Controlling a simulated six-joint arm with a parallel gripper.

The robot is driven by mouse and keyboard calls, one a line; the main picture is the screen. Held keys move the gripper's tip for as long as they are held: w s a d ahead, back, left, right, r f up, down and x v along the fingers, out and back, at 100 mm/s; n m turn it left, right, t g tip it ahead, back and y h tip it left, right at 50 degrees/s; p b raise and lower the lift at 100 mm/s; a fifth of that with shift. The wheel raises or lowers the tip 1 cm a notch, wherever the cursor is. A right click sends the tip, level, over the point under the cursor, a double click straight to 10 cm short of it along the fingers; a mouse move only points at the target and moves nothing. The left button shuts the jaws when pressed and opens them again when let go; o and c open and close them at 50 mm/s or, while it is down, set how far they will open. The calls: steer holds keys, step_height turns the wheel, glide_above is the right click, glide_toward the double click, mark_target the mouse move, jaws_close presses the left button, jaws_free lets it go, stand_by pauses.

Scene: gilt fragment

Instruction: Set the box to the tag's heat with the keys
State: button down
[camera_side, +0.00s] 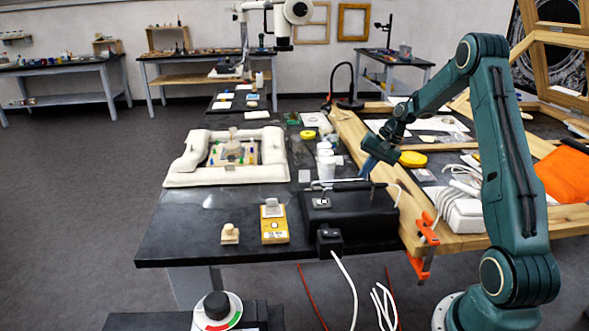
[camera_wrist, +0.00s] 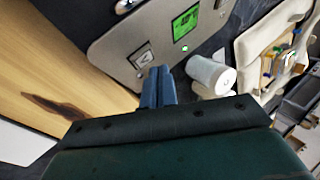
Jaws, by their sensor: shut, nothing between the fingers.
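The black box (camera_side: 345,215) sits near the front edge of the dark bench. Its grey panel (camera_wrist: 117,52) fills the top of the wrist view, with a lit green display (camera_wrist: 186,22) whose digits I cannot read clearly. A key with a triangle mark (camera_wrist: 143,57) lies just beyond my fingertips; another key (camera_wrist: 124,5) is partly cut off at the top edge. My gripper (camera_wrist: 158,72) has its blue fingers shut and empty, close to the panel; contact cannot be told. In the side view my gripper (camera_side: 367,168) is above the box's back. I cannot identify the tag for certain.
A white cup (camera_wrist: 207,72) stands beside the panel. An orange block with a pale label (camera_side: 274,230) and a small wooden piece (camera_side: 230,235) lie left of the box. A padded white tray (camera_side: 180,180) is behind. An orange clamp (camera_side: 427,230) grips the wooden frame.

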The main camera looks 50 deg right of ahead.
steer(key=shift+f, duration=0.15)
stand_by(0.5)
steer(key=shift+s+a+f, duration=0.15)
steer(key=shift+f, duration=0.05)
steer(key=shift+s+a+f, duration=0.15)
steer(key=shift+f, duration=0.25)
stand_by(1.3)
steer(key=shift+r, duration=0.15)
steer(key=shift+w+d+r, duration=0.3)
steer(key=shift+r, duration=0.3)
steer(key=shift+r, duration=0.1)
steer(key=r, duration=0.1)
steer(key=w+d+r, duration=0.2)
steer(key=r, duration=0.1)
stand_by(0.8)
